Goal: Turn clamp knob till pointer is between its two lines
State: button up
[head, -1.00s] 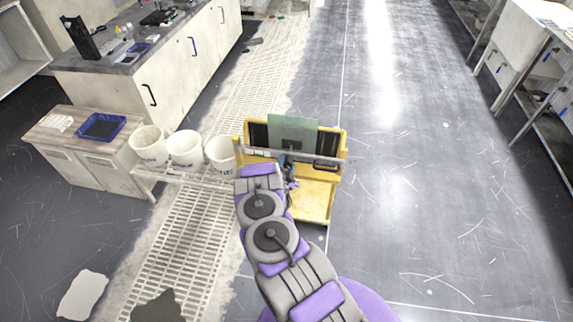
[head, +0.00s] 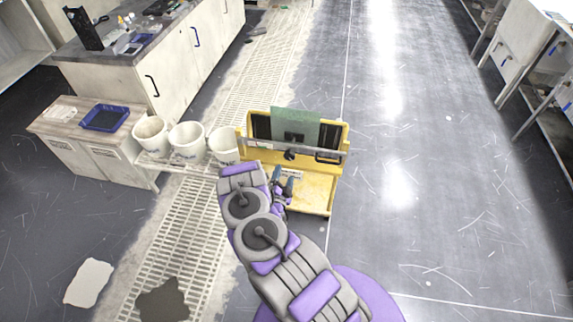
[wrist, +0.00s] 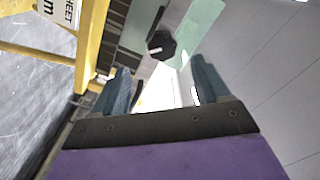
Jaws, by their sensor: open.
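The black clamp knob (head: 290,154) sits at the middle of a grey bar across the yellow cart, below a green sheet (head: 295,124). In the wrist view the dark lobed knob (wrist: 161,45) is just beyond my fingertips, roughly between them in the picture. A thin dark strip runs up from it; I cannot tell whether this is the pointer. I cannot make out the two lines. My gripper (head: 284,180) has blue fingers and is in front of the knob, apart from it. The wrist view shows my gripper (wrist: 160,68) open and empty.
The yellow cart (head: 318,190) stands on the grey floor, with a black handle (head: 328,158) right of the knob. White buckets (head: 187,141) stand on a low rack to the left. A wooden cabinet (head: 80,135) is farther left. The floor right of the cart is clear.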

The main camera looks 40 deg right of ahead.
jog(key=v, duration=0.6)
jog(key=shift+s+a, duration=0.15)
jog(key=shift+a, duration=0.1)
